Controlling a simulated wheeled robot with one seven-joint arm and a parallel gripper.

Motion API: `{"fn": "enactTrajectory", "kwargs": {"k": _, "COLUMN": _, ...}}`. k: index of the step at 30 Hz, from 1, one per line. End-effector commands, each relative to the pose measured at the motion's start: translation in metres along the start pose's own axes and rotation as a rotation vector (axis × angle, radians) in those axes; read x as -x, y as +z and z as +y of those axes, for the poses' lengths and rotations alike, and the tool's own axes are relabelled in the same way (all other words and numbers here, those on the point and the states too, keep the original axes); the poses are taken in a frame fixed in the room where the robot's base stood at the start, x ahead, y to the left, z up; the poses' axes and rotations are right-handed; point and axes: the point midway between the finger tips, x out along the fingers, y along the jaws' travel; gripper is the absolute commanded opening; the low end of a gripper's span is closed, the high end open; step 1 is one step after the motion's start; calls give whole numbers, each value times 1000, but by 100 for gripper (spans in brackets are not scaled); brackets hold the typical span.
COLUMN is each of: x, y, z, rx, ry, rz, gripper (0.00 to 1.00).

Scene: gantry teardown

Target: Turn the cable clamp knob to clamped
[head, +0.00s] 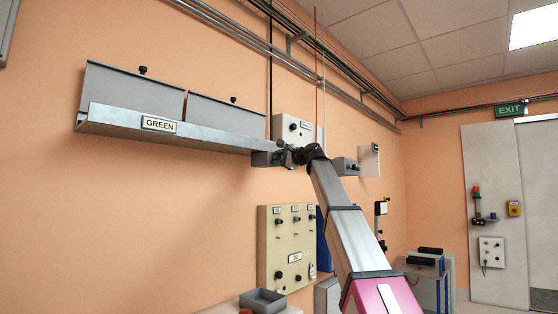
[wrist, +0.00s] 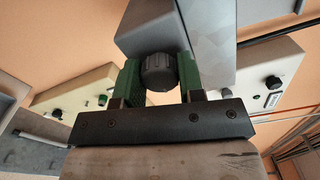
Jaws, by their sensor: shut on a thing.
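The cable clamp knob (wrist: 158,72) is dark, round and ribbed, and sits on a grey box (wrist: 150,28) in the wrist view. My gripper (wrist: 160,82) has its green fingers on both sides of the knob, shut on it. In the head view my gripper (head: 285,153) is at the small grey box (head: 262,158) by the right end of the shelf. The knob is hard to make out there behind the gripper. I cannot read any mark showing the knob's setting.
A metal shelf marked GREEN (head: 110,121) with grey lidded bins is left of the gripper. A white control box (head: 290,126) is just behind it. A beige knob panel (head: 268,245) hangs below. Thin vertical cables (head: 270,80) run close by.

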Motion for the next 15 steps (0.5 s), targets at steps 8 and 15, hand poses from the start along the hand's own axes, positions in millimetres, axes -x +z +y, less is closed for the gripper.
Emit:
{"fn": "enactTrajectory", "kwargs": {"k": 8, "x": 0, "y": 0, "z": 1, "rx": -1, "ry": 1, "rz": 1, "gripper": 61}}
{"fn": "enactTrajectory", "kwargs": {"k": 15, "x": 0, "y": 0, "z": 0, "rx": 0, "ry": 1, "rz": 0, "gripper": 61}}
